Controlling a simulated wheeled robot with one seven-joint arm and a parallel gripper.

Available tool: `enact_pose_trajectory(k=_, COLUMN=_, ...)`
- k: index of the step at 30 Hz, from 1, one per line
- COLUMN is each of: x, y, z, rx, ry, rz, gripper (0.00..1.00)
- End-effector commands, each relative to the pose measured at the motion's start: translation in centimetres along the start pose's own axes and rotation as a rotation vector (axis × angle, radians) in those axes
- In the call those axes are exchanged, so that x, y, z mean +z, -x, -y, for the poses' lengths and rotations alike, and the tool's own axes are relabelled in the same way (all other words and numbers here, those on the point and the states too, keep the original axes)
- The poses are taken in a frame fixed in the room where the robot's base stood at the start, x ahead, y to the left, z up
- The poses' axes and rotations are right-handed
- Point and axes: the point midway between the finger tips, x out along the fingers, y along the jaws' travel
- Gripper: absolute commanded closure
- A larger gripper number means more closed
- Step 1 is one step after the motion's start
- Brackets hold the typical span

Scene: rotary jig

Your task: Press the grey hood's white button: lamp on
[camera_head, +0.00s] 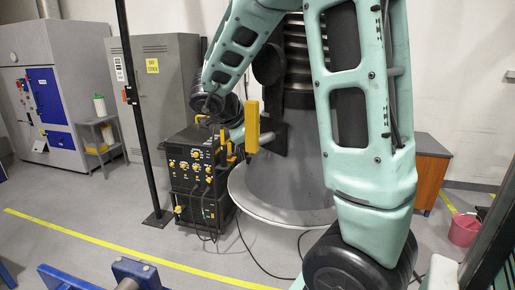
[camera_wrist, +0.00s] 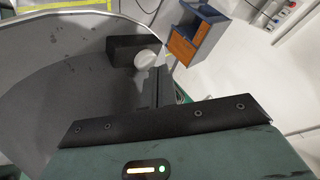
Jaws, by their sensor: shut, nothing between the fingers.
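The grey hood (camera_head: 290,180) is a wide flared cone standing in the middle of the head view, partly hidden by my arm. Its grey surface (camera_wrist: 60,75) fills the left of the wrist view. A black box (camera_wrist: 122,50) sits on that surface, with the round white button (camera_wrist: 145,60) at its right end. My gripper (camera_wrist: 158,76) is shut and empty, its dark fingertips just below and right of the button. I cannot tell whether they touch it. In the head view the button is not visible. I see no lit lamp on the hood.
A yellow block (camera_head: 252,127) shows in front of the hood. A black machine with yellow knobs (camera_head: 192,165) stands left of it, with cables on the floor. A wooden cabinet (camera_head: 428,170) and a pink bucket (camera_head: 464,229) are at right. A black post (camera_head: 133,110) stands left.

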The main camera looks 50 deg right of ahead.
Motion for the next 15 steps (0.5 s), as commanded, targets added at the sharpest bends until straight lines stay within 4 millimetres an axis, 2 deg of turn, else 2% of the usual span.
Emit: enact_pose_trajectory(k=15, x=0.33, y=-0.45, z=-0.34, rx=0.001, ry=0.001, rz=0.0, gripper=1.0)
